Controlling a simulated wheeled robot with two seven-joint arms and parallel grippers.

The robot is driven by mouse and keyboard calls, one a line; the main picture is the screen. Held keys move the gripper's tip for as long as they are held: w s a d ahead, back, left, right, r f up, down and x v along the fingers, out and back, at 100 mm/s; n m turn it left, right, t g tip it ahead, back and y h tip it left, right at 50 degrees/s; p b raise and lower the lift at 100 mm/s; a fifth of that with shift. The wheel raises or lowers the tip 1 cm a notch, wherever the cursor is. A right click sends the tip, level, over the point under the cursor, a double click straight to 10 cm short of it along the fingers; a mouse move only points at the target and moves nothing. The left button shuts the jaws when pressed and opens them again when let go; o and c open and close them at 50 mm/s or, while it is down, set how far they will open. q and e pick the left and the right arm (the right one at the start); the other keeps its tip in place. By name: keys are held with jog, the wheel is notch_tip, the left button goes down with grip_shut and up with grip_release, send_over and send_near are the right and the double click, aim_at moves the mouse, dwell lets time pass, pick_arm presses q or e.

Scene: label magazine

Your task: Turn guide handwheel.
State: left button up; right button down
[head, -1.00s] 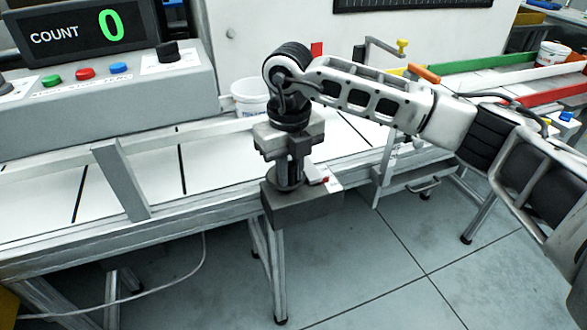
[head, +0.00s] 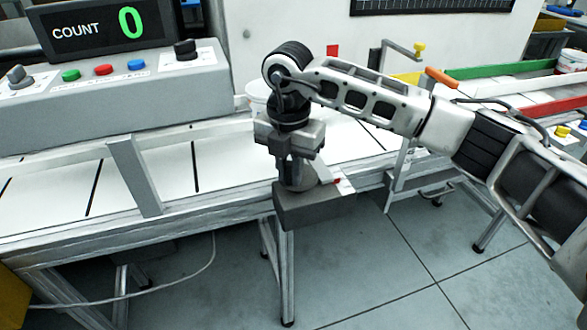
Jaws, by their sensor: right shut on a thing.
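My right gripper (head: 297,172) points straight down at the front edge of the conveyor and is shut on the guide handwheel. The handwheel (head: 314,176) is a small dark grey wheel on top of a dark grey block (head: 318,207), mostly hidden by the fingers. A white plate with a small red mark (head: 338,181) lies beside it on the right. My left gripper is not in view.
The white conveyor (head: 60,191) runs behind, with a grey upright post (head: 134,175) left of my gripper. A control console (head: 118,98) with buttons and a display reading 0 (head: 131,22) stands at the back left. A white tub (head: 258,93) is partly hidden behind my wrist. Floor is free at front right.

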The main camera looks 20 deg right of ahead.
jog(key=m, duration=0.1)
jog(key=w+m, duration=0.1)
jog(key=m, duration=0.3)
jog(key=shift+w+a+r, duration=0.15)
jog(key=shift+a+r, duration=0.05)
jog(key=shift+a, duration=0.05)
dwell(0.3)
jog(key=c, duration=1.4)
grip_release()
jog(key=shift+f, duration=0.1)
jog(key=shift+o, duration=0.2)
notch_tip(320, 180, up, 16)
